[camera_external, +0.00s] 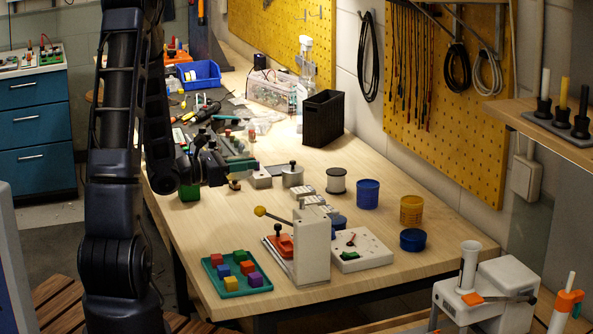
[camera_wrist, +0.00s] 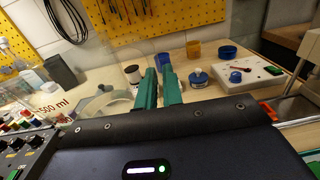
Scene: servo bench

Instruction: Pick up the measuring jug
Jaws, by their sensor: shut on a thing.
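The measuring jug (camera_wrist: 100,103) is clear, with a red-brown "500 ml" mark, and shows on the left of the wrist view. My gripper (camera_wrist: 158,68) has two green fingers close together, shut on the jug at its right side. The thin part between the fingers is mostly hidden by them. In the external view my gripper (camera_external: 240,163) is low over the bench's left part. The jug is hard to make out there among the clutter, so I cannot tell whether it is clear of the bench.
A black and white spool (camera_external: 336,180), blue jar (camera_external: 368,195), yellow jar (camera_external: 411,210) and white box (camera_external: 360,249) stand to the right. A black bin (camera_external: 322,118) is at the back. A green tray of coloured cubes (camera_external: 237,276) lies in front. Tools clutter the left back.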

